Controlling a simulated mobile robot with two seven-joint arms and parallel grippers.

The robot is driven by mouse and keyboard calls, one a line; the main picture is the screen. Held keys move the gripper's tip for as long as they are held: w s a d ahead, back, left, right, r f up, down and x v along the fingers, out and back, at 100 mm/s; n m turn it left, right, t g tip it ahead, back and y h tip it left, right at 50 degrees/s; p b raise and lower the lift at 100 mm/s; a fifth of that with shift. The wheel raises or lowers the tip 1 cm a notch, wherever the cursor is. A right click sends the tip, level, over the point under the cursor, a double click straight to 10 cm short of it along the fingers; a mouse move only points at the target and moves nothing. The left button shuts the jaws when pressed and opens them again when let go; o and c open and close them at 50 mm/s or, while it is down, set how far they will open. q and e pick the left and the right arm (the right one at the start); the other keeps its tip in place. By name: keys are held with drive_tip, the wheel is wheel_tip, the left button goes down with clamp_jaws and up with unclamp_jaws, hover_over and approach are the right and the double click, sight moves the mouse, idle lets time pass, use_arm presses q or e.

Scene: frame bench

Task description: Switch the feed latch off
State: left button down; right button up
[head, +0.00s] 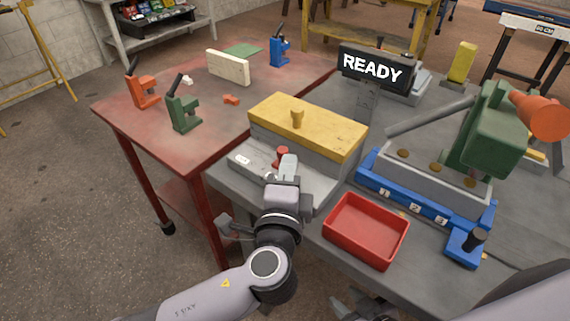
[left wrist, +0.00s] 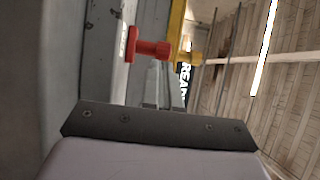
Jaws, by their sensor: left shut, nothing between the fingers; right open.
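The feed latch looks to be the red knob (head: 282,153) on the light grey plate (head: 250,156) at the front of the yellow-topped grey housing. A small white label lies at the plate's left end. In the left wrist view the red knob (left wrist: 150,49) stands out sideways just beyond my fingertips. My left gripper (head: 288,163) is shut and empty, right beside the knob; I cannot tell whether it touches. Its fingertips (left wrist: 165,106) show small in the left wrist view. My right gripper (head: 352,304) is partly in view at the bottom edge, open and apart from everything.
The yellow lid (head: 320,125) with its peg rises behind the latch. A red tray (head: 335,232) and a blue numbered rail (head: 378,182) lie to the right. A sign (head: 375,66) reads READY. A red table (head: 215,118) holding toggle clamps stands at left.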

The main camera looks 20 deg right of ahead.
idle(0.4)
use_arm(q)
drive_tip(key=w+a, duration=0.2)
drive_tip(key=w, duration=0.1)
drive_tip(key=w+a, duration=0.2)
drive_tip(key=w, duration=0.1)
drive_tip(key=shift+a, duration=0.4)
drive_tip(key=shift+w+a+r, duration=0.1)
drive_tip(key=shift+w+a, duration=0.25)
drive_tip(key=shift+w, duration=0.1)
